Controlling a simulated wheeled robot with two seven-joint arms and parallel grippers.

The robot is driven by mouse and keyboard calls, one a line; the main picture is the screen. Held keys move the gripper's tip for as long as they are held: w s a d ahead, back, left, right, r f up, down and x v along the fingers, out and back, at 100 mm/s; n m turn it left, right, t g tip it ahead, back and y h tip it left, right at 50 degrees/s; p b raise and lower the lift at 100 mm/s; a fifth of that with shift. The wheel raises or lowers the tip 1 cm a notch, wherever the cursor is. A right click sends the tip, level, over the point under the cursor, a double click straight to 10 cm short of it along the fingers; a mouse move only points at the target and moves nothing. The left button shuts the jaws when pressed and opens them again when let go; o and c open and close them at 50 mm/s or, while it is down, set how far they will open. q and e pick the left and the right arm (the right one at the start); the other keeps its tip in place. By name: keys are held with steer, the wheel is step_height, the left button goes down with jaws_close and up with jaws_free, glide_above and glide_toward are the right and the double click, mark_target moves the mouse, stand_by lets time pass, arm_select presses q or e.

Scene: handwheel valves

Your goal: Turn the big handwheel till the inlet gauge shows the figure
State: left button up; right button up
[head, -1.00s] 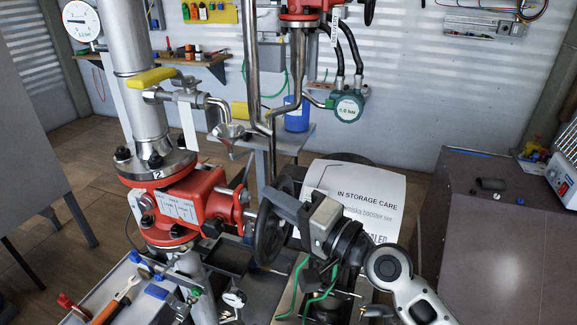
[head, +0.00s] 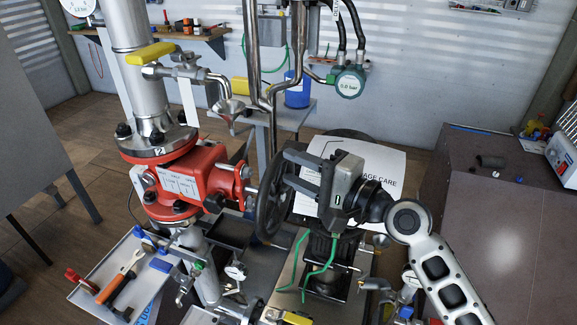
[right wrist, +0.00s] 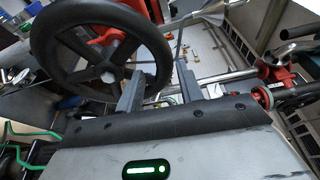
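The big black handwheel (head: 270,205) is on the right side of the red valve body (head: 190,180); it also shows in the right wrist view (right wrist: 68,72). My right gripper (head: 296,169) is beside the wheel's upper right rim. In the right wrist view its two grey fingers (right wrist: 157,85) are apart, with the near rim at their tips; I cannot tell whether they touch it. A white dial gauge (head: 80,5) is cut off by the top edge. A green round gauge (head: 350,82) seems to show 0.6 bar. Neither is legibly labelled inlet. My left gripper is out of view.
A tray with tools (head: 100,262) is at lower left. A printed sheet (head: 385,165) is behind my gripper. A brown cabinet (head: 490,220) is at right.

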steer(key=shift+s+d, duration=0.2)
steer(key=shift+d, duration=0.3)
steer(key=d, duration=0.1)
steer(key=s+d, duration=0.1)
steer(key=d+b, duration=0.1)
steer(key=shift+s+d, duration=0.25)
steer(key=shift+d, duration=0.1)
